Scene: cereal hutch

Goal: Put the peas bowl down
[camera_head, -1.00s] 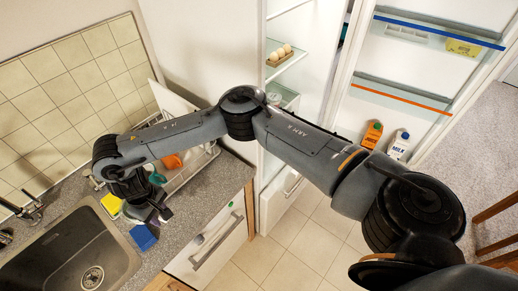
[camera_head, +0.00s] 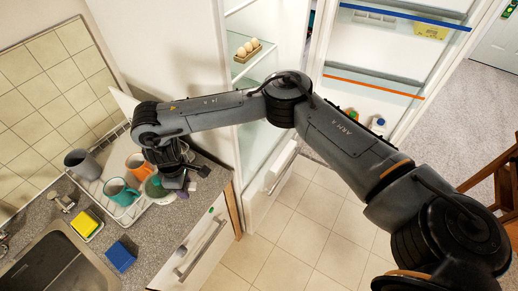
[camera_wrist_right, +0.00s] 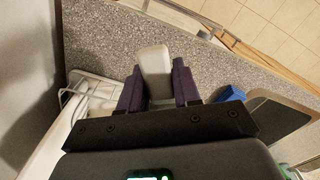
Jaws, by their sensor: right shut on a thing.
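My right gripper (camera_head: 192,182) is low over the counter beside the dish rack, its dark purple fingertips pointing down. In the right wrist view the two fingers (camera_wrist_right: 158,92) are shut on a pale grey, rounded thing (camera_wrist_right: 153,62), seen end-on; I cannot tell from its shape that it is the peas bowl. A green round thing (camera_head: 155,188) shows left of the gripper, partly hidden by it; I cannot see peas in it. My left gripper is not in view.
The dish rack (camera_head: 131,221) holds a teal mug (camera_head: 119,193), an orange mug (camera_head: 137,165) and a grey cup (camera_head: 82,164). A yellow sponge (camera_head: 86,223) and a blue block (camera_head: 120,257) are near the sink (camera_head: 52,265). The fridge stands open to the right.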

